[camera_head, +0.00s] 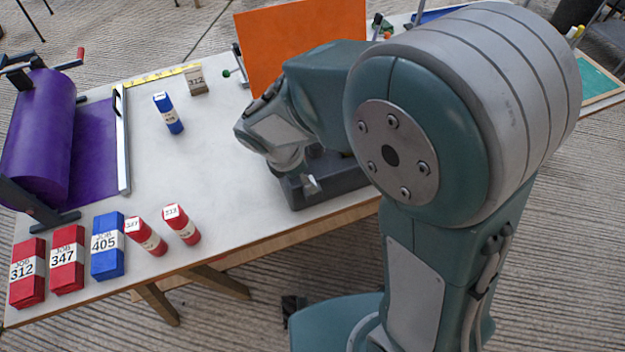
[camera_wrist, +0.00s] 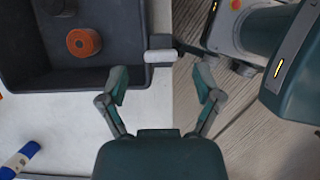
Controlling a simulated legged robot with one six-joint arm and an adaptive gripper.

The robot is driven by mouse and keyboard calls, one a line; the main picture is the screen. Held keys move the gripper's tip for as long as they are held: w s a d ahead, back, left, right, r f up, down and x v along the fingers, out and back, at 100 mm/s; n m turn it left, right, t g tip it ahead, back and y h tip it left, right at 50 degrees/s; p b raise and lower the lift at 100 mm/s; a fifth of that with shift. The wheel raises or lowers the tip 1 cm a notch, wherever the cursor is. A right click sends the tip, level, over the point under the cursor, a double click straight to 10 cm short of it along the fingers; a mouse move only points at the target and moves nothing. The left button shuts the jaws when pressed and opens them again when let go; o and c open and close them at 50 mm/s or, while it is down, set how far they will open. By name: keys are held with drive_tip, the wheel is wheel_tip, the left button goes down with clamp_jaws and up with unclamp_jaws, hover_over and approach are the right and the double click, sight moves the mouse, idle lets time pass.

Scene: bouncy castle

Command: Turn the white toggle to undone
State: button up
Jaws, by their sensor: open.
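A small white bar, which looks like the white toggle (camera_wrist: 160,56), sits on a dark bracket at the edge of the dark grey tray (camera_wrist: 60,85). It lies roughly crosswise in the wrist view. My gripper (camera_wrist: 161,88) is open, its two fingers spread either side of the bar's line, with nothing between them. The bar lies just beyond the fingertips, apart from them. In the head view a pale piece (camera_head: 312,184) shows at the tray's front edge below my wrist; I cannot tell whether it is the toggle or a fingertip.
An orange roll (camera_wrist: 83,42) lies in the tray. An orange panel (camera_head: 300,45) stands behind my arm. Blue and red labelled tubes, including a blue one (camera_head: 168,114), and labelled boxes (camera_head: 68,259) stand left. A purple roller (camera_head: 40,135) is far left.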

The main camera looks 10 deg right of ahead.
sight(312, 180)
drive_tip(key=shift+x, duration=1.75)
drive_tip(key=shift+c, duration=0.3)
clamp_jaws()
